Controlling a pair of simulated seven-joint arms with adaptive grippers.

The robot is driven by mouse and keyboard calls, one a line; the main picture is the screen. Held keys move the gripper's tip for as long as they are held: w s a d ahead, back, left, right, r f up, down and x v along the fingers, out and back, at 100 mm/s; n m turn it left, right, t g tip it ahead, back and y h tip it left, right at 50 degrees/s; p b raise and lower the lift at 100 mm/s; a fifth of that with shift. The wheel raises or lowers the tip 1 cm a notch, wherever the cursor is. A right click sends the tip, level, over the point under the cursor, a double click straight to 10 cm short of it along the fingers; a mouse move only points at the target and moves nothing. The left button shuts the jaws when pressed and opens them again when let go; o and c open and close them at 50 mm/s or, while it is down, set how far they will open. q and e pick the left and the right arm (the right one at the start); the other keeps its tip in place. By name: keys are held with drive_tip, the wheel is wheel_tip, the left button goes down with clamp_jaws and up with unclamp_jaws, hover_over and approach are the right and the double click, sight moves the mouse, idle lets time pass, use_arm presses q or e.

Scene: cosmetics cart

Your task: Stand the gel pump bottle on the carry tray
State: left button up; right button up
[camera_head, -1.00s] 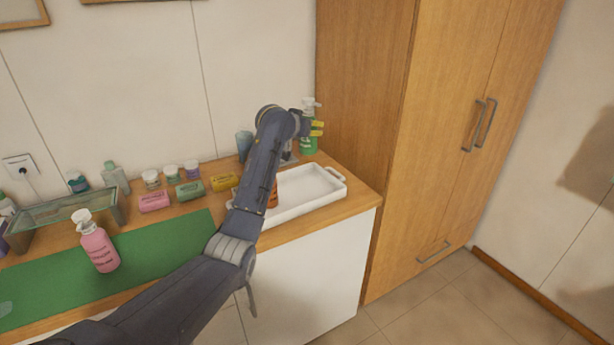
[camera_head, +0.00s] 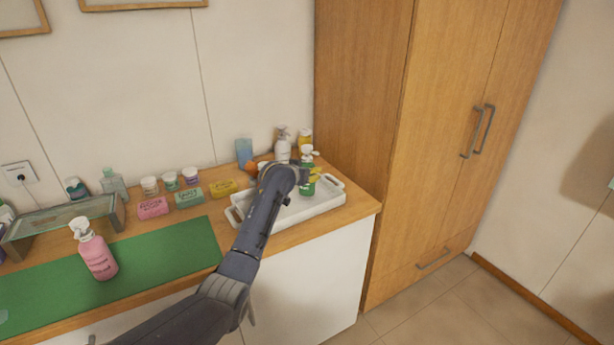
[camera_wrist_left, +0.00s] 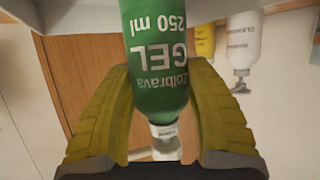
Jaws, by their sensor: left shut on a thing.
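The gel pump bottle is green with a white pump; it shows in the head view (camera_head: 307,185) and in the left wrist view (camera_wrist_left: 155,60), where its label reads GEL 250 ml. My left gripper (camera_head: 312,174) has its yellow fingers on both sides of the bottle and is shut on it. In the left wrist view the fingers (camera_wrist_left: 160,115) flank the bottle. The bottle looks upright over the white carry tray (camera_head: 336,199), toward its back right part. I cannot tell whether its base touches the tray floor. My right gripper is not in view.
Behind the tray stand a white pump bottle (camera_head: 282,148), a yellow bottle (camera_head: 305,138) and a blue container (camera_head: 244,152). Soap boxes (camera_head: 188,195) and small jars lie to the left. A pink pump bottle (camera_head: 95,252) stands on the green mat (camera_head: 180,255). A tall wooden cabinet (camera_head: 365,90) borders the right.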

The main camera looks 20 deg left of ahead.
use_arm(q)
drive_tip(key=shift+f, duration=0.75)
drive_tip(key=shift+f, duration=0.1)
drive_tip(key=o, duration=1.4)
drive_tip(key=shift+f, duration=0.1)
drive_tip(key=v, duration=0.7)
drive_tip(key=shift+s+r, duration=0.25)
